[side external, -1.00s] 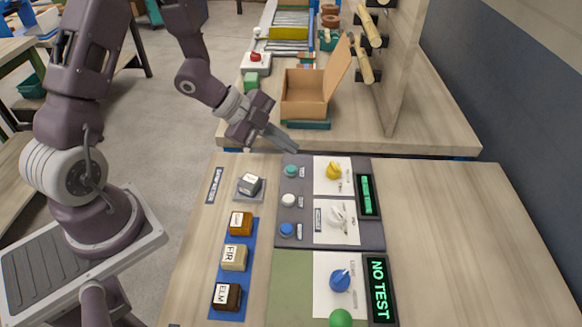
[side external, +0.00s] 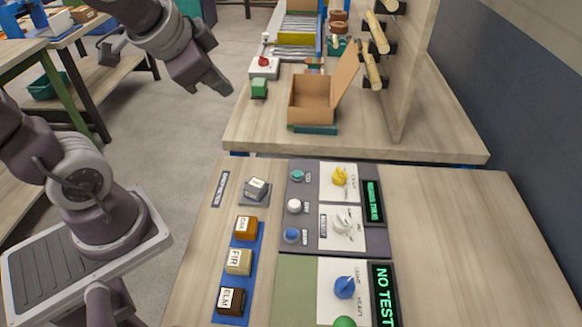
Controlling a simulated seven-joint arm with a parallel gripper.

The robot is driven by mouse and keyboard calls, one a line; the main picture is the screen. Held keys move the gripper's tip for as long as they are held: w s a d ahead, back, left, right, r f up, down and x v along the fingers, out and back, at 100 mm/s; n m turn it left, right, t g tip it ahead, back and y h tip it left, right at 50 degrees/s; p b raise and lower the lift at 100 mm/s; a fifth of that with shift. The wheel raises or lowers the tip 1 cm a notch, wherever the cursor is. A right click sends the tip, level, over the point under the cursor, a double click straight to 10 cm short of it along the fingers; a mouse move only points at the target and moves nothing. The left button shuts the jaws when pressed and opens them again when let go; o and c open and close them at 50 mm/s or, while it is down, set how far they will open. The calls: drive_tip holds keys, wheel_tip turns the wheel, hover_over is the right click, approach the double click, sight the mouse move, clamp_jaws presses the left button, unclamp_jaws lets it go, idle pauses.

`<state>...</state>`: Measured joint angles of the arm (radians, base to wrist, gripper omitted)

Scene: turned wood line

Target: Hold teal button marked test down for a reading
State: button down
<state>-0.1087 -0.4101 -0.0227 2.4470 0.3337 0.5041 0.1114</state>
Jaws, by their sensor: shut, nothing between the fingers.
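The teal button (side external: 297,175) is at the top left of the grey panel (side external: 312,240), with a small label beside it too small to read. My gripper (side external: 222,88) is shut and empty. It is up and to the left of the panel, well away from the teal button, and shows in front of the floor left of the back table. A white button (side external: 294,206) and a blue button (side external: 291,236) sit below the teal one. A small display (side external: 373,201) on the panel's right shows green text that I cannot read surely.
A pale block (side external: 256,188) sits on a grey pad left of the panel. Blocks marked OAK (side external: 246,228), FIR (side external: 238,262) and ELM (side external: 231,300) lie on a blue strip. A lower display (side external: 383,290) reads NO TEST. An open cardboard box (side external: 311,100) stands behind. The table's right side is clear.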

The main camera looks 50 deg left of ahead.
drive_tip(key=s+d+n+g+h, duration=0.1)
drive_tip(key=s+d+n+h, duration=0.1)
drive_tip(key=s+d, duration=0.4)
drive_tip(key=s+n, duration=0.1)
drive_tip(key=s, duration=0.3)
drive_tip(key=shift+s+r+h, duration=0.2)
drive_tip(key=shift+r+h, duration=0.1)
drive_tip(key=shift+r, duration=0.1)
idle(1.0)
